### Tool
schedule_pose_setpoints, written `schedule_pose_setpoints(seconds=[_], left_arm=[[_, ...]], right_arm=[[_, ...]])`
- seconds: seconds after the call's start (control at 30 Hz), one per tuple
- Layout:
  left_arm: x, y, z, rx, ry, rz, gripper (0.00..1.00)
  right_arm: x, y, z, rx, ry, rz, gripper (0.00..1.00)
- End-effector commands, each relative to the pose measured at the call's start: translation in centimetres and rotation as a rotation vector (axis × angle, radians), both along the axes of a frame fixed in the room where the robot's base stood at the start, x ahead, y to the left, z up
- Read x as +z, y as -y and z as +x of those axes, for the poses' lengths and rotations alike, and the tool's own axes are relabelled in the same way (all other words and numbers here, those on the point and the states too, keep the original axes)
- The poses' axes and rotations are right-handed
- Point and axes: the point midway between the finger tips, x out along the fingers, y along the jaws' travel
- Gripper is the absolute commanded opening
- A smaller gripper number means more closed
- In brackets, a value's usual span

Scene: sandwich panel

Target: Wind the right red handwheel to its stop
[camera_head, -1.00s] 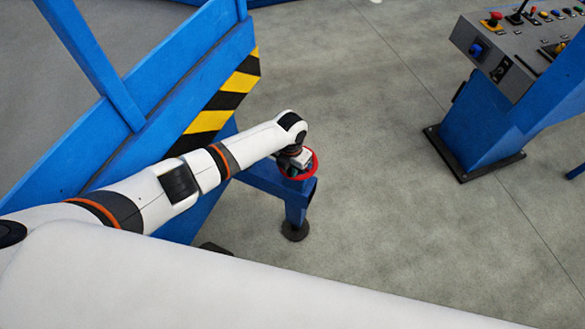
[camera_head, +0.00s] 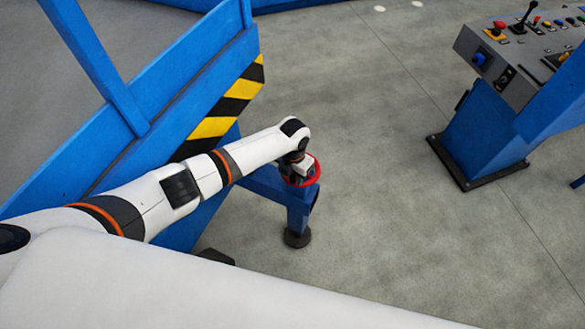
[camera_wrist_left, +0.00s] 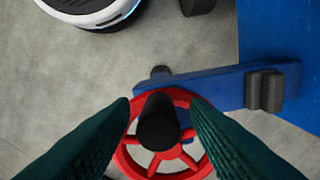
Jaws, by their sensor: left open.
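The red handwheel (camera_head: 316,177) sits on a blue bracket at the end of the blue frame in the head view. My left gripper (camera_head: 298,168) is over it and covers much of it. In the left wrist view the handwheel (camera_wrist_left: 125,158) shows its red rim and spokes. A black knob (camera_wrist_left: 158,122) stands up towards the camera, hiding part of the wheel. The green fingers of my left gripper (camera_wrist_left: 160,125) are apart, one on each side of the knob. Whether they touch it I cannot tell. My right gripper is not in view.
A blue frame with a yellow-black striped panel (camera_head: 228,105) stands beside my left arm. A control console (camera_head: 515,65) on a blue pedestal is at the upper right. The grey floor (camera_head: 390,180) between them is clear.

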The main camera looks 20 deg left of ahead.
Motion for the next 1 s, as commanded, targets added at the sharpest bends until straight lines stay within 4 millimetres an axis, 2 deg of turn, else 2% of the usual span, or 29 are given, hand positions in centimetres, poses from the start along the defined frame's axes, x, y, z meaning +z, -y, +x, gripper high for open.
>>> schedule_pose_setpoints(seconds=[0.17,0.4,0.6,0.8,1.0], left_arm=[[2.2,-0.1,0.1,-0.001,0.004,0.000,0.42],[7.4,-0.1,0.1,-0.001,0.006,0.001,0.42],[10.6,-0.1,0.1,0.000,0.004,0.001,0.42],[11.8,-0.1,0.1,0.001,0.002,0.000,0.42],[11.9,0.0,0.0,0.001,0.001,0.001,0.42]], right_arm=[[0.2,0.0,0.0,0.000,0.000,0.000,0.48],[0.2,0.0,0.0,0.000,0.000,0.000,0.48],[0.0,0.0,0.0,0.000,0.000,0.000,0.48],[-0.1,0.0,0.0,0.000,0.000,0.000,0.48],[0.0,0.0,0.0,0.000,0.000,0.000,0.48]])
